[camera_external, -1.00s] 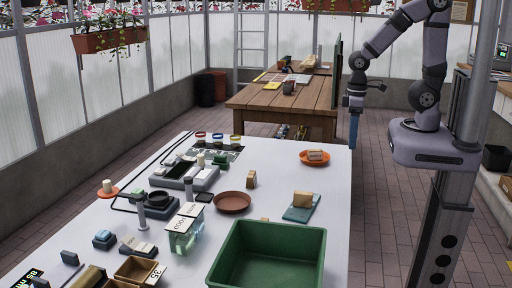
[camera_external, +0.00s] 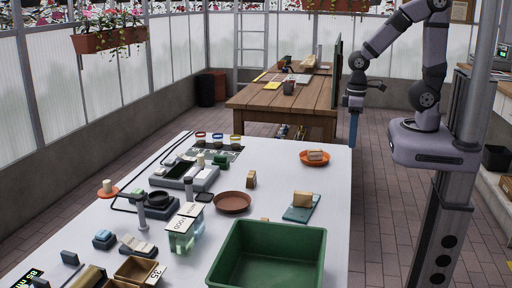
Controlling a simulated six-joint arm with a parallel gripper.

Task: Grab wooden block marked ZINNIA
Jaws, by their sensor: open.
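Several small wooden blocks are on the white table. One block (camera_external: 251,180) stands on the bare top right of the brown dish. Another block (camera_external: 302,199) rests on a teal pad (camera_external: 298,214). A paler block (camera_external: 316,155) lies on an orange plate (camera_external: 307,161) near the table's right edge. Part of one more (camera_external: 265,219) shows behind the green bin. No lettering is readable, so I cannot tell which is marked ZINNIA. My gripper (camera_external: 354,143) is open, pointing down just beyond the table's far right corner, above and right of the orange plate, holding nothing visible.
A deep green bin (camera_external: 268,226) stands at the table's front right. A brown dish (camera_external: 232,201), devices, small trays and a clear container with cards (camera_external: 186,225) crowd the left and middle. A wooden table (camera_external: 282,100) stands behind. The white table's far right is mostly clear.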

